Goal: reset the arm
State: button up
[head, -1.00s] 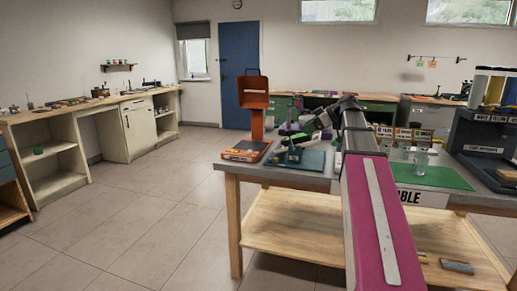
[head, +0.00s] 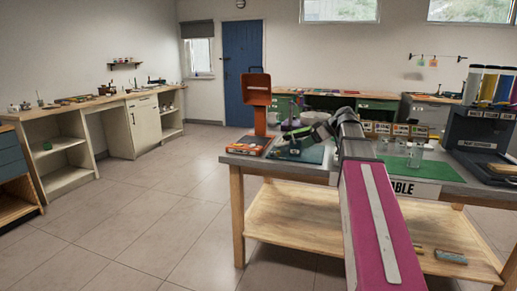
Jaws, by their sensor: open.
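My arm (head: 372,222) reaches forward from the bottom of the head view, its pink link over the near side of the workbench (head: 232,160). The arm bends to the left at its far end. My gripper (head: 284,147) is at that end, small and partly lost among the things behind it, above the left part of the bench top. It is open. I see nothing held in it, though the fingertips are hard to make out.
An orange stand (head: 258,100) and an orange-edged box (head: 250,145) are at the bench's left end. A green mat (head: 432,172) with clear cups (head: 415,155) lies right of my arm. A black machine (head: 480,135) stands further right. The floor to the left (head: 150,215) is clear.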

jog(key=s+a+f+m+g+h, duration=0.15)
jog(key=s+f+m, duration=0.25)
jog(key=f, duration=0.8)
jog(key=s+a+f+m+h, duration=0.1)
jog(key=s+f+m+h, duration=0.25)
jog(key=f, duration=0.85)
jog(key=s+f+m+g+h, duration=0.2)
jog(key=s+f+m+h, duration=0.2)
jog(key=s+f, duration=0.8)
notch_tip(320, 180, down, 4)
jog(key=shift+s+d+f+m+h, duration=0.2)
jog(key=shift+s+d+m+h, duration=0.1)
jog(key=shift+d+m, duration=0.05)
